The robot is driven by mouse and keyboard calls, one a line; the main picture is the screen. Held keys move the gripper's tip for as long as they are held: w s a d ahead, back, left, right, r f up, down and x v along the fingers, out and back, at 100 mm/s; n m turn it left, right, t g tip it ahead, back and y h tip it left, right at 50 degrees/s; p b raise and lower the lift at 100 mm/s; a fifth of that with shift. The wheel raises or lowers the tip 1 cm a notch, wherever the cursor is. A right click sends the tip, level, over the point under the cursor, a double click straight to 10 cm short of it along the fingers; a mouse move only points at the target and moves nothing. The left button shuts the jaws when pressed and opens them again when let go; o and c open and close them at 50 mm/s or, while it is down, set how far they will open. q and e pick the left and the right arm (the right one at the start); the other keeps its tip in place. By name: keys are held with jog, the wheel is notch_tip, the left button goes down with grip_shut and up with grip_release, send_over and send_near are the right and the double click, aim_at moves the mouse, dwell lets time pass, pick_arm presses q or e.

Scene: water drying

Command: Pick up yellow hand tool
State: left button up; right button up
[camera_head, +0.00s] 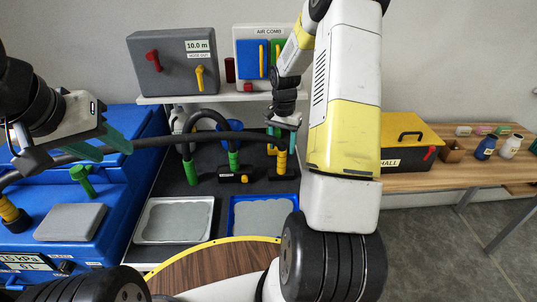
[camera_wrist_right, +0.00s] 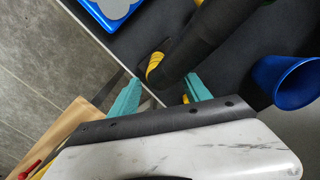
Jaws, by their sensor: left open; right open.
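The yellow hand tool (camera_head: 281,160) stands upright on the dark bench top in the head view, with a black foot and a black tube at its top. My right gripper (camera_head: 282,128) is open just above it, with teal fingers near its upper end. In the right wrist view my right gripper (camera_wrist_right: 162,96) is open, and a yellow collar (camera_wrist_right: 154,68) on a thick black tube shows just beyond the fingertips. I cannot tell whether the fingers touch it. My left gripper (camera_head: 106,146) is open at the left, above the blue machine and close to the black hose.
A black hose (camera_head: 160,142) crosses from left to middle. Green-cuffed tools (camera_head: 233,160) stand left of the yellow one. A blue cup (camera_wrist_right: 284,80) is right of the right gripper in the wrist view. Grey (camera_head: 142,222) and blue-rimmed (camera_head: 232,217) trays lie in front.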

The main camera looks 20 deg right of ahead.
aim_at(282, 159)
jog(key=f, duration=0.6)
jog(key=shift+s+a+f, duration=0.1)
jog(key=shift+s, duration=0.2)
jog(key=shift+c, duration=0.5)
grip_shut()
